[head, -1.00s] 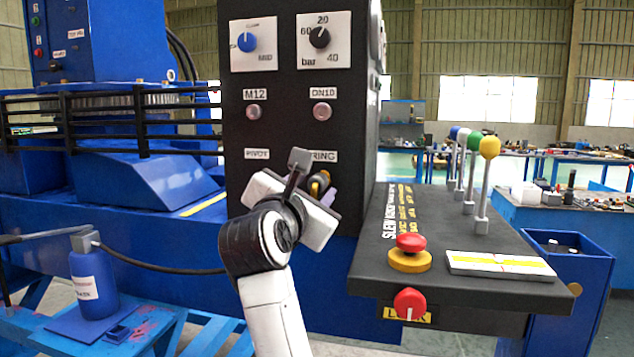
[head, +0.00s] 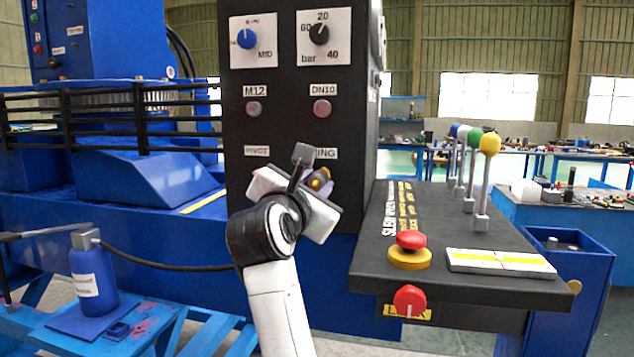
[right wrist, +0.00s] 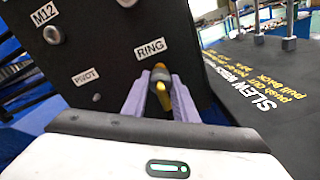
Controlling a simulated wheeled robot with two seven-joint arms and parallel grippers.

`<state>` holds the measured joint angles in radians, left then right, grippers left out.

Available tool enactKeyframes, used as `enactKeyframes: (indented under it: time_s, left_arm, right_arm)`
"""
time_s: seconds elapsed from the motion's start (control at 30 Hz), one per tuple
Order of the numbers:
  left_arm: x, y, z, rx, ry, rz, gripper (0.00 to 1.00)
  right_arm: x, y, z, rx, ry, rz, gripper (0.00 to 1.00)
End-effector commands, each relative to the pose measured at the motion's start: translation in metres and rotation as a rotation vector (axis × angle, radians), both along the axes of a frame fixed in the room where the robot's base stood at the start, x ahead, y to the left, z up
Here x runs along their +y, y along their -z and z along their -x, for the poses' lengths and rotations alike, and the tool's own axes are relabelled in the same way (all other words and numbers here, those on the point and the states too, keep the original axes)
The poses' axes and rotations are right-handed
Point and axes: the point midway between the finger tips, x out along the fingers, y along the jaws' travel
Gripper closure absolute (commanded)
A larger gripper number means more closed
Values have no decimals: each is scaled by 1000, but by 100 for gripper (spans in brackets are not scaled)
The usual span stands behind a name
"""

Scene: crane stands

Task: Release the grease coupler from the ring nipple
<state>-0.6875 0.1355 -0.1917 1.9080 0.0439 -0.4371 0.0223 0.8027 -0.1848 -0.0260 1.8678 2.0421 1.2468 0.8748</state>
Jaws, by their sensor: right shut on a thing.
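The grease coupler (right wrist: 160,76), with a yellow lever (right wrist: 184,104), is below the RING label (right wrist: 151,48) on the black panel. My right gripper (right wrist: 161,98) has its purple fingers on either side of the coupler and is shut on it. In the head view the right gripper (head: 324,186) is in front of the panel, and a small part of the coupler (head: 319,181) shows beside it. The ring nipple is hidden behind the coupler and fingers. I cannot tell whether the coupler is still seated on it. My left gripper is not in view.
A blue grease bottle (head: 94,272) stands on a blue bench at left, its black hose (head: 165,266) running behind my arm. The control desk (head: 470,282) juts out at right with an emergency stop (head: 410,241) and several levers. The PIVOT label (right wrist: 86,77) is left of RING.

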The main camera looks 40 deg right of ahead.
Motion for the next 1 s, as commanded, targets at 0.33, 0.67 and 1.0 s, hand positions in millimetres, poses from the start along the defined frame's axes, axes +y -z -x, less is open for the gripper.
enactKeyframes:
  time_s: [0.33,0.67,1.0]
  left_arm:
    - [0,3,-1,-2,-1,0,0]
    - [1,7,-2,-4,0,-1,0]
    - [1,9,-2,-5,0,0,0]
  right_arm:
    - [9,1,7,-1,-1,-2,99]
    - [22,1,18,0,-1,0,99]
    - [30,0,26,0,0,0,99]
